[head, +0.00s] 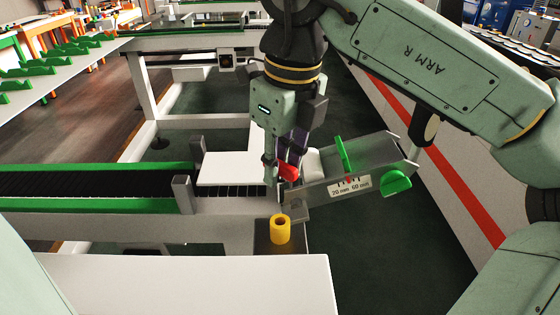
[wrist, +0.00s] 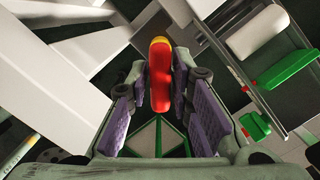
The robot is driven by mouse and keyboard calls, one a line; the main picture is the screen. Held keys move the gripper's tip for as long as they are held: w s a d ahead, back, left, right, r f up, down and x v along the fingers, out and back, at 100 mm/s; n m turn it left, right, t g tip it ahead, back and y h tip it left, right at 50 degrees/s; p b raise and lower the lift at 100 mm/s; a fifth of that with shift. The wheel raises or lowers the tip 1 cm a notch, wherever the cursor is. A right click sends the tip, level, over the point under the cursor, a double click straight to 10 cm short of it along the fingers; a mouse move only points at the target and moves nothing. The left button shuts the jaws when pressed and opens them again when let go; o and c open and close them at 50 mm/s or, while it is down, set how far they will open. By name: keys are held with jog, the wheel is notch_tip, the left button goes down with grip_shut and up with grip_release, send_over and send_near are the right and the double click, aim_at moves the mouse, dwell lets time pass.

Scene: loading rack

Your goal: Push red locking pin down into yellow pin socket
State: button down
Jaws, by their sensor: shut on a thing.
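The red locking pin (head: 289,172) is held between the fingers of my gripper (head: 284,160), which is shut on it. In the head view the pin is above the yellow pin socket (head: 281,230), with a visible gap between the red part and the socket's rim. The socket is a short upright yellow cylinder with an open dark hole on top. In the wrist view the red pin (wrist: 160,82) lies between the purple finger pads, and a yellow edge (wrist: 160,41) shows past its far end. The fingers hide part of the pin.
A grey tilting plate (head: 370,158) with green tabs and a printed scale sits right of the gripper. A conveyor with green rails (head: 95,205) runs at left. A bare white surface (head: 180,285) lies in front of the socket.

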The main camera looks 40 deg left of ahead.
aim_at(281, 202)
jog(key=shift+f, duration=0.2)
jog(key=shift+f+b, duration=2.1)
jog(key=shift+f, duration=0.5)
jog(key=shift+f+b, duration=1.4)
jog(key=shift+f, duration=0.4)
dwell(0.5)
jog(key=c, duration=1.3)
grip_release()
jog(key=shift+c, duration=0.2)
jog(key=r, duration=0.4)
jog(key=d+r, duration=0.1)
jog(key=r, duration=0.7)
jog(key=shift+d, duration=0.25)
